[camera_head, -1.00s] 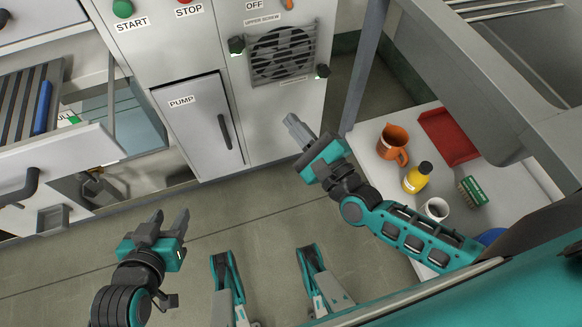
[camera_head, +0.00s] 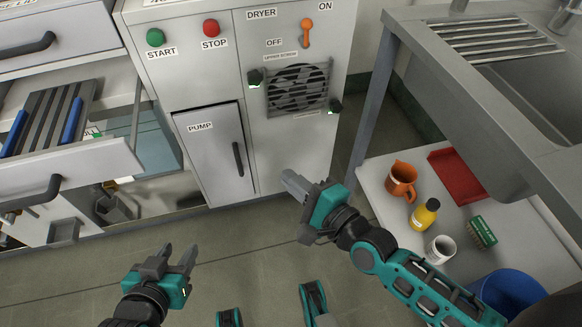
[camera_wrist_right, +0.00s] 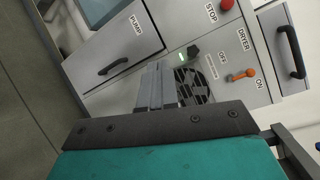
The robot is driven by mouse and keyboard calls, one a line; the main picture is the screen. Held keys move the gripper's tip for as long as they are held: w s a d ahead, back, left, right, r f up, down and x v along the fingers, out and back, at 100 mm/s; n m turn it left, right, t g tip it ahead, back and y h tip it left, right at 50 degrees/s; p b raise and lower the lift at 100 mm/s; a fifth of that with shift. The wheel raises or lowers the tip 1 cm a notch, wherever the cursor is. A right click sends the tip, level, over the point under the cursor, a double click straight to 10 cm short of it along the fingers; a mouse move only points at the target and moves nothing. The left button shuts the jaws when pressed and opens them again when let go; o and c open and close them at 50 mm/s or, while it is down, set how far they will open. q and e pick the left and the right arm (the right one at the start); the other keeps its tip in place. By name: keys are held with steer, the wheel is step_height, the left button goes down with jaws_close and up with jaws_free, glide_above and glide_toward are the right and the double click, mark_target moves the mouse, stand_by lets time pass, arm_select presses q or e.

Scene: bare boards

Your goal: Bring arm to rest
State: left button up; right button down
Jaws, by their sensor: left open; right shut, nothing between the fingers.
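My left gripper (camera_head: 178,260) is in the lower left of the head view, above the floor, with its two fingers apart and nothing between them. My right gripper (camera_head: 293,184) is in the middle of the head view, its fingers together and empty, pointing left in front of the machine's lower front. In the right wrist view its closed fingers (camera_wrist_right: 156,86) show in front of the machine, overlapping the fan grille. The right arm reaches in from the lower right, beside the white shelf. No contact with the machine is visible.
The dryer machine (camera_head: 290,150) has a pump door (camera_head: 215,150), a fan grille (camera_head: 297,88) and an orange switch (camera_head: 306,32). A drawer (camera_head: 80,160) stands open at left. A shelf (camera_head: 375,170) at right bears an orange jug (camera_head: 401,181), a yellow bottle (camera_head: 425,213) and a white cup (camera_head: 440,249).

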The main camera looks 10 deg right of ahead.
arm_select(q)
steer(key=shift+w, duration=0.1)
arm_select(e)
steer(key=s+d+f+n+g+h, duration=0.45)
steer(key=s+f+n, duration=0.2)
steer(key=n, duration=1.15)
arm_select(q)
steer(key=s+a+r+y+p, duration=0.1)
steer(key=a+r+p, duration=0.2)
steer(key=r+p, duration=0.7)
steer(key=p, duration=0.5)
steer(key=shift+s+r, duration=0.35)
steer(key=shift+r, duration=0.05)
arm_select(e)
steer(key=s+d+r+n+h, duration=0.1)
steer(key=d+r, duration=0.3)
steer(key=r, duration=0.7)
steer(key=shift+s+r, duration=0.15)
steer(key=shift+s, duration=0.45)
steer(key=shift+h, duration=0.25)
arm_select(q)
steer(key=shift+s+d+f, duration=0.1)
steer(key=shift+d, duration=0.05)
